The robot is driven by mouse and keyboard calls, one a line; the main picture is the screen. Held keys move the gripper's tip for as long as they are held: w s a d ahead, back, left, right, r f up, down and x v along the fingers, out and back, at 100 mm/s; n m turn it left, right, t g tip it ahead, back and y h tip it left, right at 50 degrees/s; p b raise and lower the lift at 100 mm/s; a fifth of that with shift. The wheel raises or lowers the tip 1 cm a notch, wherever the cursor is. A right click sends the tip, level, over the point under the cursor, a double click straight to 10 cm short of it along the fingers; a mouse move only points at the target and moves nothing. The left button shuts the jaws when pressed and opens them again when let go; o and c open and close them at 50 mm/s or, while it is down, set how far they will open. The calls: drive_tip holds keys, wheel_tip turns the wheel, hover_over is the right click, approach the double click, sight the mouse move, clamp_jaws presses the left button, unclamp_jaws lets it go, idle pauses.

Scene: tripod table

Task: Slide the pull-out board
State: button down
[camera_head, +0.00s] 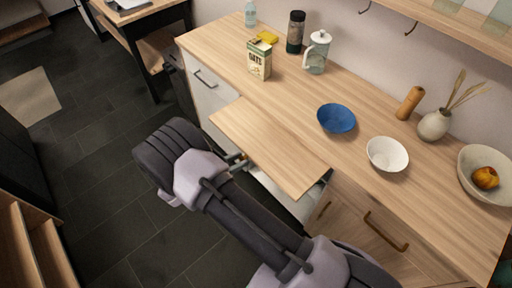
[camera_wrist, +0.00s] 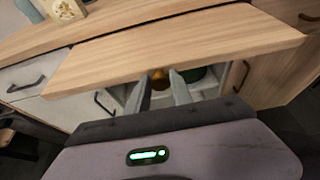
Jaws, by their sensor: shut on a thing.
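The pull-out board (camera_head: 268,145) is a light wooden slab that sticks out from the counter front, over an open space below. In the wrist view its front edge and top (camera_wrist: 170,52) span most of the picture. My gripper (camera_head: 240,163) is at the board's front edge. In the wrist view, my gripper's two grey fingers (camera_wrist: 160,92) reach to just under that edge. They are shut on a small brass-coloured knob (camera_wrist: 160,76) at the middle of the edge. My arm hides part of the floor and cabinet below.
On the counter (camera_head: 360,95) stand an oats box (camera_head: 259,60), a blue bowl (camera_head: 336,118), a white bowl (camera_head: 387,155), a glass press (camera_head: 317,55) and a dark jar (camera_head: 295,32). The dark tiled floor (camera_head: 90,140) at left is largely clear.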

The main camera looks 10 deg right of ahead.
drive_tip(key=s+a, duration=0.4)
drive_tip(key=a, duration=0.2)
drive_tip(key=shift+s+b, duration=0.25)
drive_tip(key=shift+b, duration=0.1)
drive_tip(key=shift+a, duration=0.1)
drive_tip(key=c, duration=1.1)
unclamp_jaws()
drive_tip(key=shift+c, duration=0.2)
drive_tip(key=p+v, duration=0.3)
drive_tip(key=v, duration=1.4)
drive_tip(key=shift+r, duration=0.15)
drive_tip(key=shift+a, duration=0.15)
